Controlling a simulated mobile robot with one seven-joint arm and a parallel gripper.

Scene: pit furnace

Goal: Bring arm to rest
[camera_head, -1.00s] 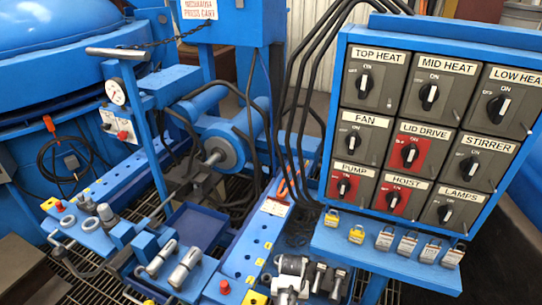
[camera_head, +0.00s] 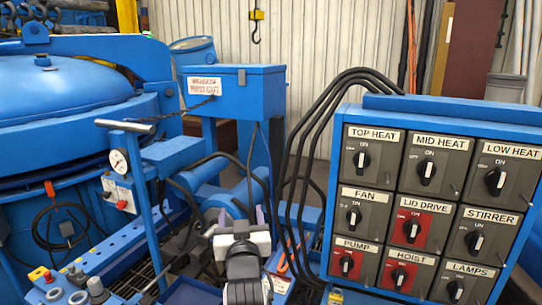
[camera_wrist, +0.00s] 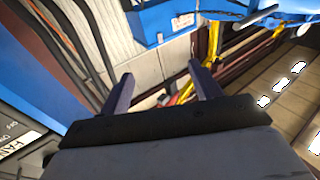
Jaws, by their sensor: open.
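My gripper (camera_head: 243,213) shows at the bottom middle of the head view, between the blue press cart and the switch panel. Its two fingers point up and away from the camera, and my wrist covers part of the cart behind it. In the wrist view the gripper (camera_wrist: 160,75) is open, with its two dark fingers apart and nothing between them. The fingertips appear clear of anything. A pale wall and part of a blue box show beyond them.
The switch panel (camera_head: 342,112) stands close on the right, with black cables (camera_head: 300,135) arching from it. The press cart's blue box (camera_head: 235,92) and lever handle (camera_head: 123,126) are ahead and left. The furnace (camera_head: 60,100) is at far left. A hook (camera_head: 256,30) hangs behind.

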